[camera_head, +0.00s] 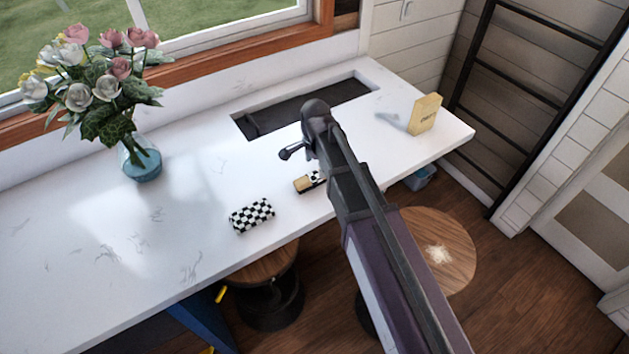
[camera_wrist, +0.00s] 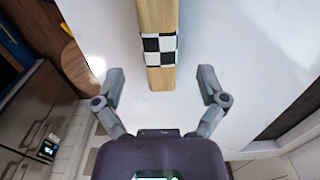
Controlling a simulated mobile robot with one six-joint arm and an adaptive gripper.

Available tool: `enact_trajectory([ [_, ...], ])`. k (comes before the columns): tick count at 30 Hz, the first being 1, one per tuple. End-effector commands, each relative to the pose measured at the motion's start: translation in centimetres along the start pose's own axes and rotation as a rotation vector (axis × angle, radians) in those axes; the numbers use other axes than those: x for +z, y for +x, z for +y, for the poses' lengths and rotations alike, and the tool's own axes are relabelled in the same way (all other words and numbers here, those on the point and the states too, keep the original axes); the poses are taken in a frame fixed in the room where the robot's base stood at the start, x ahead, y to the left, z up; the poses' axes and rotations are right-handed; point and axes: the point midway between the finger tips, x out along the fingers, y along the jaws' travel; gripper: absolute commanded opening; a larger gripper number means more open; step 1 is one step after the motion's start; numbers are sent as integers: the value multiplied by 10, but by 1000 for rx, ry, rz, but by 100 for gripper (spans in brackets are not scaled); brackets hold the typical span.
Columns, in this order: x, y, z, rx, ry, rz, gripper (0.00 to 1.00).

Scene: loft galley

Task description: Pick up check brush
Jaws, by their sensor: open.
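The check brush (camera_wrist: 158,48) is a pale wooden bar with a black-and-white check band. In the wrist view it runs from the top edge to just between my fingertips, and its upper end is cut off. In the head view the brush (camera_head: 304,184) lies on the white counter, partly hidden behind my arm. My gripper (camera_wrist: 161,82) is open, with one finger on each side of the brush's near end and a gap on both sides. In the head view my gripper (camera_head: 291,152) appears near the brush; its fingers are partly hidden.
A check-patterned block (camera_head: 251,215) lies on the counter (camera_head: 90,235) left of the brush. A flower vase (camera_head: 141,160) stands at left, a yellow box (camera_head: 425,113) at right. A dark sink recess (camera_head: 290,110) lies behind. Round stools (camera_head: 265,266) stand at the front edge.

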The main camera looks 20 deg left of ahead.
Motion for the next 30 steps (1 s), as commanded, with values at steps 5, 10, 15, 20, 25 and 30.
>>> enact_trajectory([
  [5,3,18,0,0,-1,0,91],
  [10,4,31,0,0,-1,0,91],
  [15,4,40,0,-1,-1,0,91],
  [20,4,43,0,-1,-1,0,91],
  [25,4,42,0,-2,-1,0,91],
  [30,4,42,0,-1,-1,0,91],
])
